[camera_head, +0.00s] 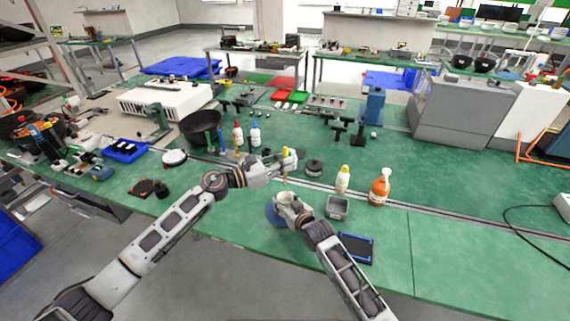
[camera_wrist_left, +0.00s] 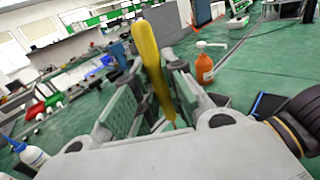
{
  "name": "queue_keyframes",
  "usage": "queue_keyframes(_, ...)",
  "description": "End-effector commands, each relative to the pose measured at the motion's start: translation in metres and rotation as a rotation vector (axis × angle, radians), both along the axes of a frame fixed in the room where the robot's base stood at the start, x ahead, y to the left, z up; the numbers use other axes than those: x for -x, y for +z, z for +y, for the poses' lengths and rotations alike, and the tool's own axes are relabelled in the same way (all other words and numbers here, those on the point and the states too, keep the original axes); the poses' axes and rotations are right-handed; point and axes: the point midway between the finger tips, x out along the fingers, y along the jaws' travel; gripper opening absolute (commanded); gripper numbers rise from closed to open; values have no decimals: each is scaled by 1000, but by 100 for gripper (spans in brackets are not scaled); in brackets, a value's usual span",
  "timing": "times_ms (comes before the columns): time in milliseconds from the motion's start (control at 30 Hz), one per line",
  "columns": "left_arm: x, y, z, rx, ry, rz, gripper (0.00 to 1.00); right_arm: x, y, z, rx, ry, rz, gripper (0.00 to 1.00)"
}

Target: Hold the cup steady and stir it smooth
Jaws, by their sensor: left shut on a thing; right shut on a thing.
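My left gripper (camera_head: 286,162) is shut on a stirrer with a yellow handle (camera_head: 285,152). The stirrer stands roughly upright, its narrow lower part pointing down over the cup. In the left wrist view the yellow handle (camera_wrist_left: 148,55) rises between the two pads of my left gripper (camera_wrist_left: 155,98). My right gripper (camera_head: 289,206) is lower and shut on a pale cup (camera_head: 285,196) near the bench's front edge. I cannot tell whether the stirrer's tip is inside the cup. The cup's contents are not visible.
A grey tub (camera_head: 338,208), a yellow-capped bottle (camera_head: 342,180) and an orange pump bottle (camera_head: 380,188) stand to the right. A black round part (camera_head: 314,168) lies behind. A dark blue-edged tray (camera_head: 355,248) lies in front.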

Motion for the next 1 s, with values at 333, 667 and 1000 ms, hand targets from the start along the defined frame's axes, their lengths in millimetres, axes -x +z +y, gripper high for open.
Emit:
queue_keyframes(333, 0, 0, 0, 0, 0, 0, 0, 0, 0, 0, 0, 0, 0, 71)
queue_keyframes(667, 0, 0, 0, 0, 0, 0, 0, 0, 0, 0, 0, 0, 0, 76)
queue_keyframes(1000, 0, 0, 0, 0, 0, 0, 0, 7, 3, -4, 0, -1, 0, 76)
